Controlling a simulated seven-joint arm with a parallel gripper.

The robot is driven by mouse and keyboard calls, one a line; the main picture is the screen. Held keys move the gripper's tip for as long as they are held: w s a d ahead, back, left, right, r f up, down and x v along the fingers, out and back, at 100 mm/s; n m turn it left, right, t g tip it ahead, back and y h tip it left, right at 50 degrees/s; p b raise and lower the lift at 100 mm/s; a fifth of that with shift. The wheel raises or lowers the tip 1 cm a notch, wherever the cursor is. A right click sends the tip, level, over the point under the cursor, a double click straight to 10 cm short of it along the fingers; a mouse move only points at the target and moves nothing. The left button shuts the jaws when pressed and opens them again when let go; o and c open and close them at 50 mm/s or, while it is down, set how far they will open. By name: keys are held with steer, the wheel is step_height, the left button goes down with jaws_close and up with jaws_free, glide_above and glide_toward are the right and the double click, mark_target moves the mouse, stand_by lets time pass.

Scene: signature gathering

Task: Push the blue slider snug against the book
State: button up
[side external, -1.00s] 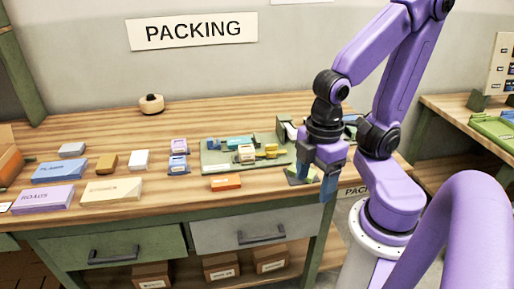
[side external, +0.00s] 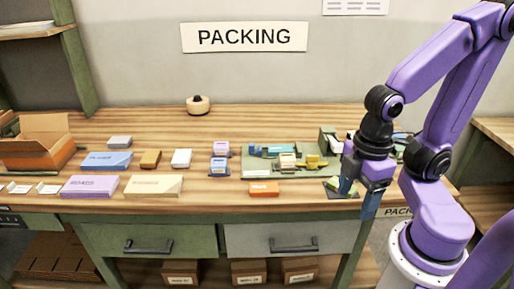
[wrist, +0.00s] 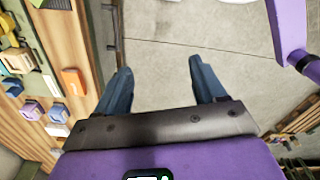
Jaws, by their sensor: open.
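A green board (side external: 252,171) lies on the bench in the side view. A teal-blue piece (side external: 265,150) lies along its back, a cream piece (side external: 287,161) in its middle and a yellow piece (side external: 312,162) to the right. I cannot tell for sure which piece is the blue slider or which thing is the book. My gripper (side external: 358,199) is to the right of the board, by the bench's front edge. In the wrist view my gripper (wrist: 160,66) is open, with only floor between its blue fingers. The bench things lie left of both fingers there.
An orange block (side external: 264,189) lies before the board. Green uprights (side external: 327,141) stand at its back right. A small dark pad (side external: 334,187) lies partly behind my gripper. Lavender and blue blocks (side external: 220,167) stand left of the board. The back of the bench is mostly clear.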

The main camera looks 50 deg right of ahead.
steer(key=shift+w+a, duration=0.1)
steer(key=shift+w, duration=0.05)
steer(key=shift+c, duration=1.3)
steer(key=w+a+r+m, duration=0.1)
steer(key=w+a+r, duration=0.1)
steer(key=w, duration=0.4)
steer(key=w+a+r, duration=0.2)
steer(key=w, duration=0.4)
steer(key=m, duration=0.3)
glide_above(252, 144)
step_height(252, 144, down, 17)
steer(key=shift+a+r, duration=0.1)
steer(key=shift+r, duration=0.1)
jaws_close()
